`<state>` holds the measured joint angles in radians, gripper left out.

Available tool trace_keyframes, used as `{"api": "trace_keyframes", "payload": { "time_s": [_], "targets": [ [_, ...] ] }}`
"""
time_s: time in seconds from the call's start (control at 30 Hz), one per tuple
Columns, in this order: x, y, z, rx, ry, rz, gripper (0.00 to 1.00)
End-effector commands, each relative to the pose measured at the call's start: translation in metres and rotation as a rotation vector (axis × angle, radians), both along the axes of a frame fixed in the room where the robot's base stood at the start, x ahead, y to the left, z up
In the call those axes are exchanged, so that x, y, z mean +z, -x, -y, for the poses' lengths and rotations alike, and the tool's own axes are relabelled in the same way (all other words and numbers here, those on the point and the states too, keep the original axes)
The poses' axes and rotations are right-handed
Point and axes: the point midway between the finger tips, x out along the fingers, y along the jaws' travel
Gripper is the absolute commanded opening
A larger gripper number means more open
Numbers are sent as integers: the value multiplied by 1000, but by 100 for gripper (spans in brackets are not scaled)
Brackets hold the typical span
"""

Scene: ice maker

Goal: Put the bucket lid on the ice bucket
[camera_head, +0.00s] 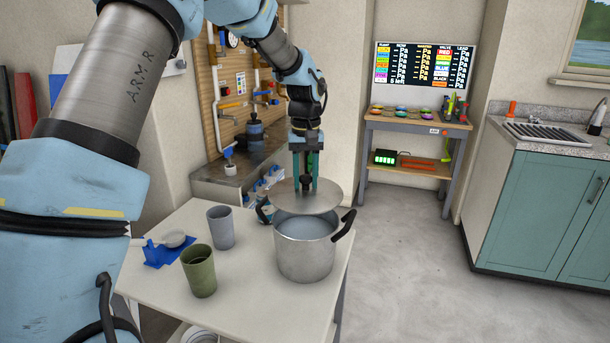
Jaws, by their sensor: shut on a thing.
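The bucket lid (323,199) is a flat grey metal disc with a dark knob. My gripper (307,184) is shut on the lid's knob, with its fingers pointing down. The lid is roughly level and hangs over the back left part of the ice bucket's opening. The ice bucket (305,257) is a silver metal pot with two dark handles, upright on the white table. Its mouth shows in front of the lid and to the right, with a pale grey-blue inside. Whether the lid touches the bucket's back rim I cannot tell.
On the white table (235,293) left of the bucket stand a green cup (200,277) and a grey cup (221,232). A small container (264,210) stands close behind the bucket's left side. The floor to the right is clear.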

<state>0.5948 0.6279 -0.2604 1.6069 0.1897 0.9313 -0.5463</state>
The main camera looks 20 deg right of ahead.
Motion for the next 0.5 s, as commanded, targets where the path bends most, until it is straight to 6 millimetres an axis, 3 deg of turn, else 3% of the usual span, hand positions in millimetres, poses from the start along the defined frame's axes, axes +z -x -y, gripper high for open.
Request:
{"api": "trace_keyframes", "payload": {
  "time_s": [0.5],
  "targets": [
    [-44, 0, -1, 0, 0, 0, 0]
  ]
}}
